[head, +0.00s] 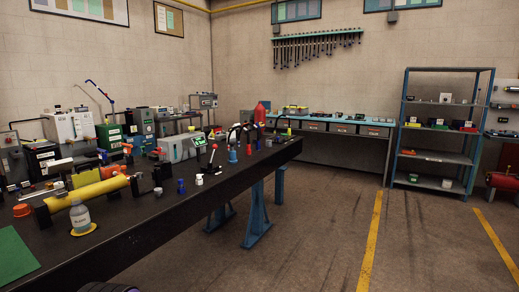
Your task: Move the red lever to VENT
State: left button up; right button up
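A small upright lever with a red knob (214,147) stands on the dark workbench (150,230), near its right-hand part. Its thin shaft leans slightly, with the knob to the right of its foot. It is too small to be sure that this is the red lever of the task, and no VENT marking can be read. Neither of my grippers shows in the head view.
Open floor (310,235) lies to the right, before a blue shelf rack (437,186).

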aim_at(215, 147)
jog(key=z, duration=0.45)
jog(key=i, duration=1.75)
jog(key=u, duration=1.05)
jog(key=i, duration=0.7)
jog(key=u, duration=0.85)
